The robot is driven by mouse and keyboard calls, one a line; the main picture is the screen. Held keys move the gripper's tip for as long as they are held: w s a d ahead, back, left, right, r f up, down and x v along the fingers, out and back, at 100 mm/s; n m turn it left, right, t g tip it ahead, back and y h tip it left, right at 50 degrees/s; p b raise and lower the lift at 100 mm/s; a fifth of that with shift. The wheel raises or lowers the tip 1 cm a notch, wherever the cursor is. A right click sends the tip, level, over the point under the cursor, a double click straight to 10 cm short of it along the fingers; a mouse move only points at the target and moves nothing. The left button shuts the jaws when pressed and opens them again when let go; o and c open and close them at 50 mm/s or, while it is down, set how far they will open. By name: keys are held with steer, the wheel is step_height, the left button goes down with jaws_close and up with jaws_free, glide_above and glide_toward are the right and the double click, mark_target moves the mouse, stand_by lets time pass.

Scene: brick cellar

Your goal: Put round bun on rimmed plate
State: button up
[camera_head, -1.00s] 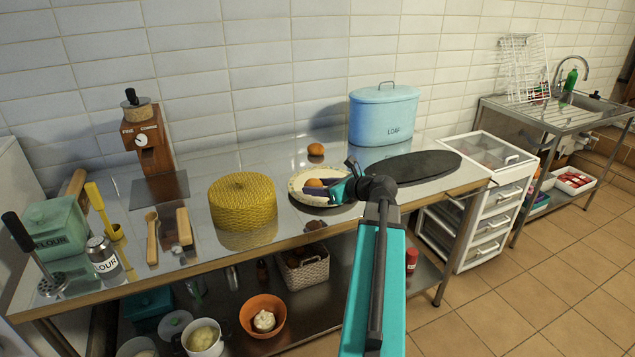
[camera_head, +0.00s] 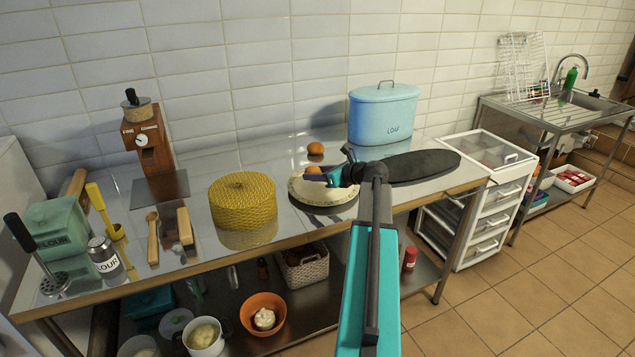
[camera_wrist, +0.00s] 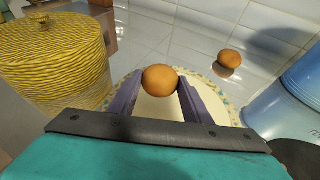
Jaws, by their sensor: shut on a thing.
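A round brown bun (camera_head: 313,169) is between the fingers of my gripper (camera_head: 326,176); it also shows in the wrist view (camera_wrist: 160,78), with a finger on each side. My gripper is shut on this bun and holds it over the far part of the rimmed plate. The rimmed plate (camera_head: 322,193) is cream with a patterned rim and lies on the metal counter; part of it is hidden by my gripper. A second brown bun (camera_head: 315,148) sits on the counter behind the plate, and in the wrist view (camera_wrist: 229,58) it is at the upper right.
A yellow woven container (camera_head: 242,200) stands left of the plate. A blue loaf bin (camera_head: 383,115) stands behind right, and a dark oval slab (camera_head: 420,166) lies to the right. Bare counter shows behind the plate around the second bun.

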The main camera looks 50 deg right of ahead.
mark_target(317, 189)
steer(key=shift+f, duration=0.1)
steer(key=shift+f, duration=1.65)
steer(key=shift+f, duration=0.1)
steer(key=o, duration=1)
steer(key=shift+o, duration=0.2)
steer(key=v, duration=1.2)
steer(key=shift+b, duration=0.35)
steer(key=shift+r, duration=0.2)
